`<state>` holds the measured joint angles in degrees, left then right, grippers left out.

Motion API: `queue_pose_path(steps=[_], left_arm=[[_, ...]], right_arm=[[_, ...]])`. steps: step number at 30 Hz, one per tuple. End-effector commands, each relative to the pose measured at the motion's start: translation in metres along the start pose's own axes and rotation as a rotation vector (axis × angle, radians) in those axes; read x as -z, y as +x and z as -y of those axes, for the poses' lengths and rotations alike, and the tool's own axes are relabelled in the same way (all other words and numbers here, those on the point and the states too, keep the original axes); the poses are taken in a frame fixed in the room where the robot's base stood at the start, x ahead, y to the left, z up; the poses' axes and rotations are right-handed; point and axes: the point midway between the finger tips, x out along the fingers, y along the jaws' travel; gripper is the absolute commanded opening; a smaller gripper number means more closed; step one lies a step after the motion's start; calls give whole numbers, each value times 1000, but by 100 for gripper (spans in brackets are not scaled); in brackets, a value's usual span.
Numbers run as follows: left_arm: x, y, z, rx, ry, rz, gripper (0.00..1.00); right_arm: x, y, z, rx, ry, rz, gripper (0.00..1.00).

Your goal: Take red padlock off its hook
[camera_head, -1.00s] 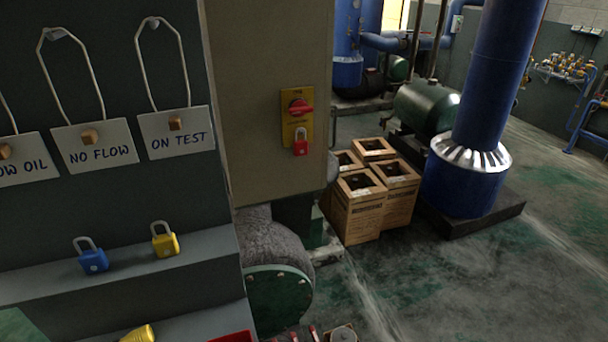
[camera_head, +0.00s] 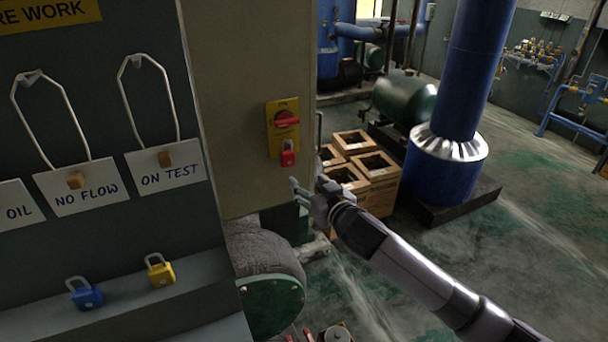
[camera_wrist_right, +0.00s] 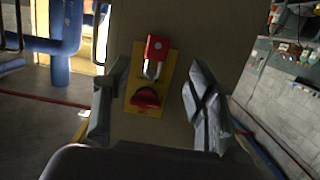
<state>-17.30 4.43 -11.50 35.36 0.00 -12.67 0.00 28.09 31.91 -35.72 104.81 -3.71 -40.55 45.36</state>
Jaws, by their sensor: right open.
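The red padlock (camera_head: 288,157) hangs by its shackle below the red rotary switch (camera_head: 287,118) on a yellow plate (camera_head: 271,131), on the beige cabinet's face. My right gripper (camera_head: 306,186) is open and empty, just below and right of the padlock in the head view. In the right wrist view the padlock (camera_wrist_right: 156,49) appears upside down, framed between the two open fingers (camera_wrist_right: 155,95) and beyond them, with the switch (camera_wrist_right: 146,98) nearer the palm. The fingers do not appear to touch the padlock. My left gripper is not in view.
A blue padlock (camera_head: 86,295) and a yellow padlock (camera_head: 160,271) rest on a grey ledge at left, below hanging tags such as the ON TEST tag (camera_head: 178,178). Wooden crates (camera_head: 382,190) and a blue column (camera_head: 462,70) stand behind my right arm.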

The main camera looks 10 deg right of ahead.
Motion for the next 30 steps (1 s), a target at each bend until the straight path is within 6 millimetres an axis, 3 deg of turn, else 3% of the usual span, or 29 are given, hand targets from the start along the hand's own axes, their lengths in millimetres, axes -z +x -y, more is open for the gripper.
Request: queue_pose_path(steps=[4,15,21,30], left_arm=[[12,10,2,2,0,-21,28],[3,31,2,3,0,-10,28],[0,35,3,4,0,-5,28],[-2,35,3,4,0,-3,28]], right_arm=[[3,24,0,-2,0,-1,52],[18,100,0,-1,2,0,52],[22,118,0,-1,0,0,52],[24,122,0,-1,0,1,52]])
